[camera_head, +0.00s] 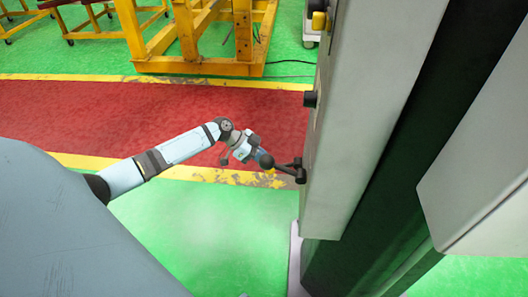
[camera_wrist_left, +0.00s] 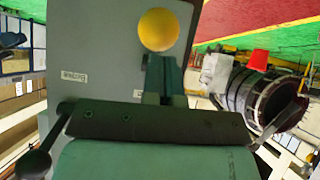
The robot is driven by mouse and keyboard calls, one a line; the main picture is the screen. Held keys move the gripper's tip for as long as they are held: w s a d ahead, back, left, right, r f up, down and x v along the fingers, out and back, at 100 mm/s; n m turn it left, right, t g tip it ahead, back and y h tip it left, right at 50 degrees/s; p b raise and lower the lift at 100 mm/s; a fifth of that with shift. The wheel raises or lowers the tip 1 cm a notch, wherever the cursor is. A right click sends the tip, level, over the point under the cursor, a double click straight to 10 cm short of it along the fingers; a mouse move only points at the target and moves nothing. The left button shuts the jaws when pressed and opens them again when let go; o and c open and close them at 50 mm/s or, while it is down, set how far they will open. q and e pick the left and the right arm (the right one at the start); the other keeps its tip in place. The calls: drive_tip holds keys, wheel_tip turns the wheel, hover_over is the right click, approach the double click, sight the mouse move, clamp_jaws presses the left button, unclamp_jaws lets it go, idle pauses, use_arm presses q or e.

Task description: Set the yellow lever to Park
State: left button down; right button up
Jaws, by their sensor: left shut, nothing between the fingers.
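The yellow lever's round knob (camera_wrist_left: 158,29) shows at the top of the left wrist view, in front of a grey machine panel. Its shaft is hidden. My left gripper (camera_wrist_left: 162,60) is shut and empty, its fingertips just below the knob in that view; I cannot tell if they touch it. My right gripper is not in view.
The tall grey machine column (camera_head: 365,110) stands to the right of my left gripper. A black knob (camera_head: 310,99) and another yellow knob (camera_head: 320,20) are higher on its side. A black ball (camera_wrist_left: 33,163) shows at the left wrist view's lower left. A yellow frame (camera_head: 200,60) stands far back.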

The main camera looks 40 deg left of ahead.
use_arm(q)
drive_tip(key=shift+f+b, duration=0.75)
drive_tip(key=shift+b, duration=0.15)
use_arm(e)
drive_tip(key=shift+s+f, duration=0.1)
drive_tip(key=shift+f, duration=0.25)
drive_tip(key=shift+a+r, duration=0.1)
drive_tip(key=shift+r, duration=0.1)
